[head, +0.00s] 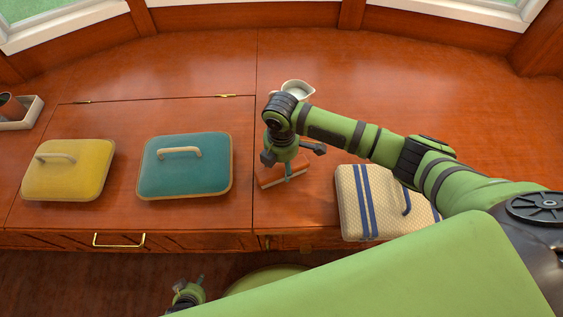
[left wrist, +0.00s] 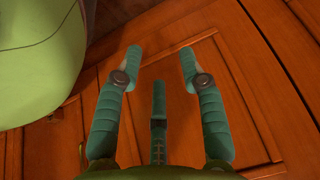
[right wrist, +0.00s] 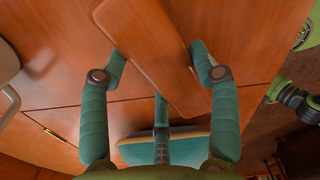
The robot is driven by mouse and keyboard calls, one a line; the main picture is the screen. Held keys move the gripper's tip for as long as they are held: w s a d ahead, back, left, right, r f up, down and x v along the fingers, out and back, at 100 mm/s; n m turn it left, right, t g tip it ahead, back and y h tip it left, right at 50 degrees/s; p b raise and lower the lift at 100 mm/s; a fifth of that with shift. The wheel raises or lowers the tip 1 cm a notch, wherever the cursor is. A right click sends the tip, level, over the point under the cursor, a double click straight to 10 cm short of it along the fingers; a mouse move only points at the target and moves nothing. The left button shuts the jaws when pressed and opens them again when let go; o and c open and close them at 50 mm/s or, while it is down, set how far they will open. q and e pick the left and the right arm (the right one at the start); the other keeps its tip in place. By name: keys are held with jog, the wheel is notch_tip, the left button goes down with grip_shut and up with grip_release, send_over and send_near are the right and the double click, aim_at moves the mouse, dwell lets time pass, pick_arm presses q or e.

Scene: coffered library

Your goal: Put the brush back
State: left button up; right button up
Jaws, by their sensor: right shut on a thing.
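The brush shows as a long reddish-brown wooden block (head: 270,180); no bristles can be made out. It lies across my right gripper (head: 290,172) just above or on the desk, between the teal lidded pad and the striped one. In the right wrist view the block (right wrist: 150,45) runs slantwise between the fingers of my right gripper (right wrist: 158,66), which is shut on it. My left gripper (head: 196,283) hangs low in front of the desk. In the left wrist view it (left wrist: 160,60) is open and empty before the wooden drawer fronts.
A yellow pad with a handle (head: 85,178) and a teal one (head: 160,175) lie on the left; a striped cream one (head: 350,205) lies under my right arm. A white jug (head: 298,86) stands behind my wrist. A tray (head: 33,115) is at far left. The back right is clear.

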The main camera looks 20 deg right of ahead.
jog(key=shift+f, duration=0.1)
jog(key=o, duration=0.9)
jog(key=shift+c, duration=0.2)
jog(key=shift+o, duration=0.7)
pick_arm(q)
jog(key=s+g+p, duration=0.1)
jog(key=s+p, duration=0.1)
jog(key=s, duration=0.4)
jog(key=shift+s+a+g, duration=0.2)
jog(key=shift+s+g, duration=0.1)
jog(key=shift+s, duration=0.05)
pick_arm(e)
notch_tip(320, 180, up, 12)
pick_arm(q)
jog(key=shift+f, duration=0.1)
